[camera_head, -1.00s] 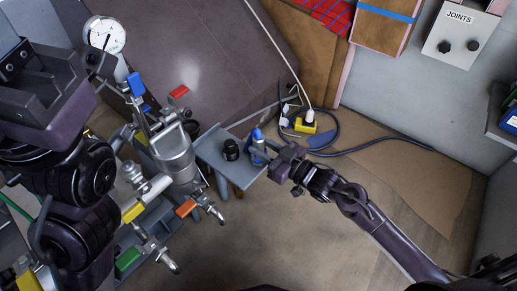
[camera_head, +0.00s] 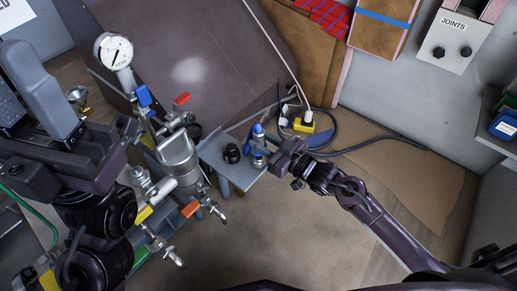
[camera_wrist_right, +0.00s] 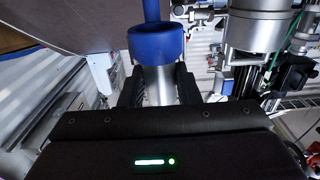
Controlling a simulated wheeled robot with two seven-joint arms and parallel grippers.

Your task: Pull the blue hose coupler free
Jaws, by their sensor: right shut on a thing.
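The blue hose coupler (camera_head: 258,134) stands upright at the right edge of a small grey shelf (camera_head: 243,178), with a silver body below its blue part. In the right wrist view its blue collar (camera_wrist_right: 157,45) sits just above and between the dark fingers, and the silver part passes down between them. My right gripper (camera_head: 268,153) is shut on the coupler, reaching in from the right. Whether the coupler is still joined to a fitting below cannot be seen. My left gripper (camera_head: 30,95) is large at the upper left, away from the coupler; its jaw gap is unclear.
A black knob (camera_head: 232,153) stands on the shelf left of the coupler. Pipework with coloured handles and a gauge (camera_head: 116,51) is further left. A yellow socket block (camera_head: 304,122) and dark cables lie behind the gripper. The floor in front is open.

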